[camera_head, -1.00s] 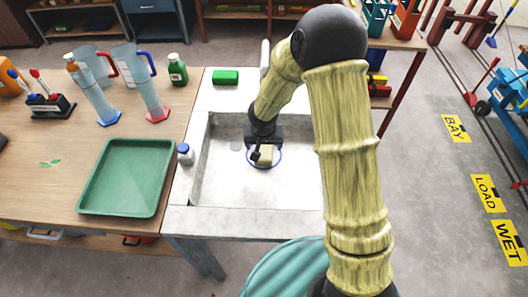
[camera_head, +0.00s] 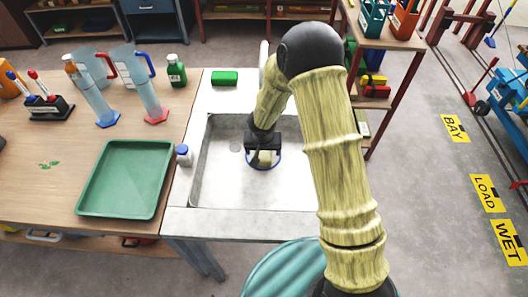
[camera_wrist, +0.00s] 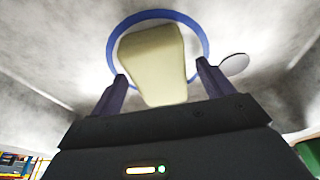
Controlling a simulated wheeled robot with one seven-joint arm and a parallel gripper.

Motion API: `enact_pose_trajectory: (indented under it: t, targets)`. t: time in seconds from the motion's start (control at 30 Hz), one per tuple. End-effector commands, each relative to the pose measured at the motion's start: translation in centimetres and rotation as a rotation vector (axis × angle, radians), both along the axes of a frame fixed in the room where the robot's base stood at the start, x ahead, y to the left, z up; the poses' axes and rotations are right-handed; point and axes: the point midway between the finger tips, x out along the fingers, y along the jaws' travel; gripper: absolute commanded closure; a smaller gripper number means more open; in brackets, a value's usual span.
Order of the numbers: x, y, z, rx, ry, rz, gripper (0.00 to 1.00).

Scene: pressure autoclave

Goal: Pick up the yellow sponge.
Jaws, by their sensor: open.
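The yellow sponge (camera_head: 265,157) is a pale block inside a blue-rimmed round dish (camera_head: 276,165) on the floor of the sink. In the wrist view the sponge (camera_wrist: 153,62) looks pale yellow, with the blue rim (camera_wrist: 197,27) around it. My gripper (camera_head: 263,150) is low in the sink, over the dish. In the wrist view my gripper (camera_wrist: 162,80) is open, with one dark finger on each side of the near end of the sponge. I cannot tell whether either finger touches it.
The metal sink (camera_head: 212,198) has walls around my gripper. A green tray (camera_head: 124,212) lies on the wooden table, with measuring cylinders (camera_head: 153,104) behind.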

Motion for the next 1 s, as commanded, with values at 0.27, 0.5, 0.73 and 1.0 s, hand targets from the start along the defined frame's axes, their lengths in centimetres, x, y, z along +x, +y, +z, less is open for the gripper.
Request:
enact_pose_trajectory:
  t: [0.27,0.5,0.73,1.0]
  targets:
    - [0.0,0.0,0.0,0.0,0.0,0.0,0.4]
    - [0.0,-0.1,0.0,0.0,0.0,-0.001,0.71]
    - [-0.1,0.0,0.1,0.0,0.0,0.0,0.71]
    - [-0.4,0.2,3.1,0.002,-0.004,0.0,0.71]
